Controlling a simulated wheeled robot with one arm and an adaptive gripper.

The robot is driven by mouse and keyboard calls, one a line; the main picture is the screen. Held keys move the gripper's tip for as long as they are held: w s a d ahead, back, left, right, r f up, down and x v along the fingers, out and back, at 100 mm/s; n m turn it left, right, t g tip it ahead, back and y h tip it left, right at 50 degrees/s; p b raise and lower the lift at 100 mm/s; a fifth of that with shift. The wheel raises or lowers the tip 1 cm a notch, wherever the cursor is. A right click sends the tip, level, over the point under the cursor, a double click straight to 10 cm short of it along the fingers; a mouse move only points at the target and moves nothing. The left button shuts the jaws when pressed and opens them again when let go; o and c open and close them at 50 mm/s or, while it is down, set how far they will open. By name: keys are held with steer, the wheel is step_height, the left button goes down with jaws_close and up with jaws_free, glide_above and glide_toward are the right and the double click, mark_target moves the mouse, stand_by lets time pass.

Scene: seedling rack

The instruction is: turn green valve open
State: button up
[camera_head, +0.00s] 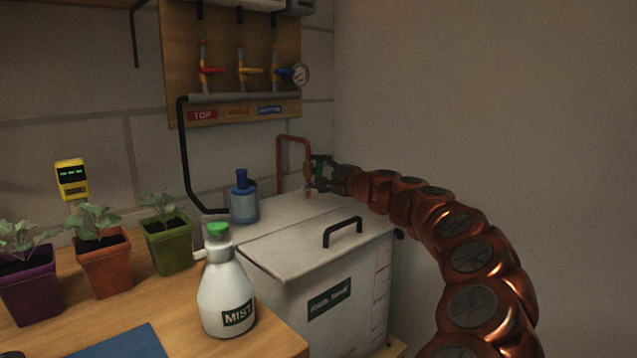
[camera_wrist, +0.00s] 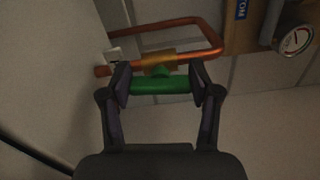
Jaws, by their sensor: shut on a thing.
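The green valve handle (camera_wrist: 160,85) sits on a brass valve body (camera_wrist: 158,60) in a copper pipe (camera_wrist: 190,25). My gripper (camera_wrist: 160,84) is shut on the green handle, one finger at each end of it. In the wrist view the handle lies crosswise, roughly along the pipe run beside it. In the head view my gripper (camera_head: 318,178) reaches the green handle (camera_head: 319,168) at the back of the white tank, and its fingers partly hide the handle and valve body.
The white tank (camera_head: 270,255) has a black lid handle (camera_head: 343,232). A wooden panel (camera_head: 180,60) above holds red, yellow and blue valves and a gauge (camera_head: 300,74). A mist bottle (camera_head: 224,285) and potted seedlings stand on the bench at left.

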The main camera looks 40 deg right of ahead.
steer(key=shift+f+n+b, duration=0.25)
steer(key=shift+n+b, duration=0.3)
steer(key=shift+n, duration=0.15)
steer(key=shift+r, duration=0.1)
steer(key=o, duration=1.2)
steer(key=shift+c, duration=0.2)
steer(key=shift+r, duration=0.1)
steer(key=s, duration=0.4)
steer(key=s+d, duration=0.1)
steer(key=s, duration=0.6)
steer(key=shift+s+d, duration=0.3)
steer(key=shift+s, duration=0.1)
steer(key=shift+s, duration=0.1)
